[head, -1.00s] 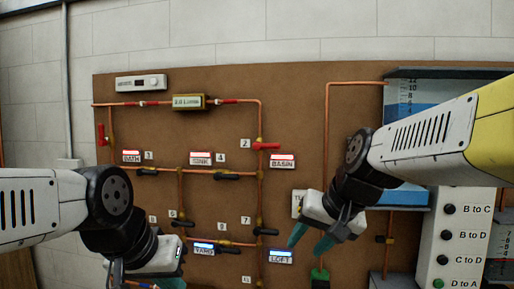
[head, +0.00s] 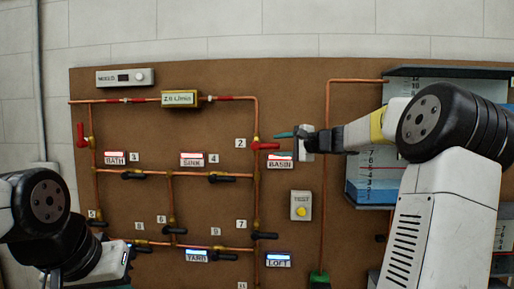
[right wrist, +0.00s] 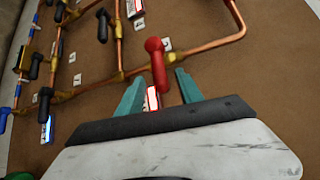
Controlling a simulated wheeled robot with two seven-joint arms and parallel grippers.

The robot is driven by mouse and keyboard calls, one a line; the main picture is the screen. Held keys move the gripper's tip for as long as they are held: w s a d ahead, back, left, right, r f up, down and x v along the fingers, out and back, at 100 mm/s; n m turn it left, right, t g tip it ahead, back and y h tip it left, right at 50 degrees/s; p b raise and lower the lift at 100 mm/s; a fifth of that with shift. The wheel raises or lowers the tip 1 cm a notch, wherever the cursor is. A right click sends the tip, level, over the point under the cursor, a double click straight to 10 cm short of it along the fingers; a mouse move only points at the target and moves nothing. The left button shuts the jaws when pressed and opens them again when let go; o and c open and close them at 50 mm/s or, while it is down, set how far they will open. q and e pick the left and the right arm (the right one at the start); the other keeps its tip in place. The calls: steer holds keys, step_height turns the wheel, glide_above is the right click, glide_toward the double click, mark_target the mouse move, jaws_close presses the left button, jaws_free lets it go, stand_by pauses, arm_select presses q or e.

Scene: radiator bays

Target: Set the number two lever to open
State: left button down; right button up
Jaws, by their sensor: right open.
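The number two lever (head: 266,146) is a red handle on the upper right of the copper pipework, beside the label 2 (head: 241,143). It points right, crosswise to the vertical pipe. My right gripper (head: 285,135) comes in from the right, with its teal fingertips close to the lever. In the right wrist view, my open right gripper (right wrist: 160,88) has the red lever (right wrist: 157,62) in front of and partly between its fingers. I cannot tell whether they touch it. My left gripper (head: 112,268) is low at the left, its fingers not visible.
Another red lever (head: 80,135) stands at the far left of the board (head: 300,90). Several black levers sit on the lower pipes. The BASIN sign (head: 280,161) is just below the right gripper, and a TEST box (head: 301,206) with a yellow button is lower down.

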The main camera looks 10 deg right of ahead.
mark_target(273, 146)
steer(key=x, duration=0.5)
jaws_close()
stand_by(1.4)
